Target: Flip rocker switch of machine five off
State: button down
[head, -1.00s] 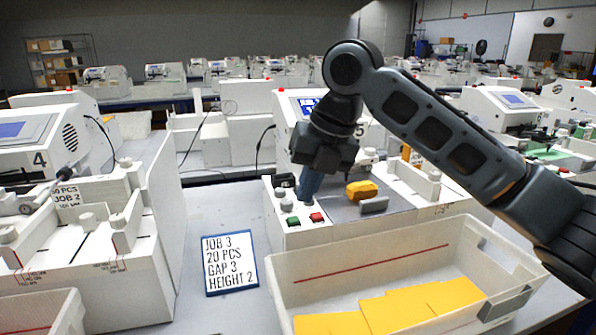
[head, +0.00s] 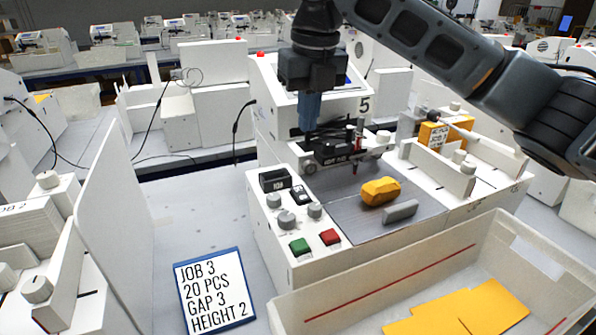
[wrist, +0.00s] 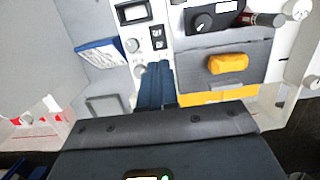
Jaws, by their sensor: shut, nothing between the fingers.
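Machine five (head: 262,80) is the white machine marked 5 in the head view. Its front control panel (head: 262,222) carries a small display (head: 273,180) and, beside it, a black rocker switch (head: 300,195). Which side of the rocker is pressed is too small to tell. The rocker also shows in the wrist view (wrist: 157,36), beside the display (wrist: 132,12). My gripper (head: 308,128) points down, with its blue fingers shut and empty. It appears above and behind the panel, apart from the rocker. In the wrist view the fingertips (wrist: 158,65) show just below the rocker.
Grey knobs (head: 287,220), a green button (head: 299,247) and a red button (head: 330,237) share the panel. A yellow block (head: 380,191) lies on the grey bed. A white bin (head: 392,274) stands in front, and a job sign (head: 213,295) lies left.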

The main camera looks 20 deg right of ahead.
aim_at(304, 194)
jog(key=f, duration=0.4)
jog(key=w+f+p, duration=0.1)
jog(key=f, duration=0.4)
jog(key=w+f+p, duration=0.1)
jog(key=f, duration=0.3)
jog(key=shift+f, duration=0.4)
jog(key=shift+w+f, duration=0.15)
jog(key=shift+f, duration=0.25)
jog(key=shift+s+p, duration=0.35)
jog(key=shift+s, duration=0.5)
jog(key=shift+a, duration=0.1)
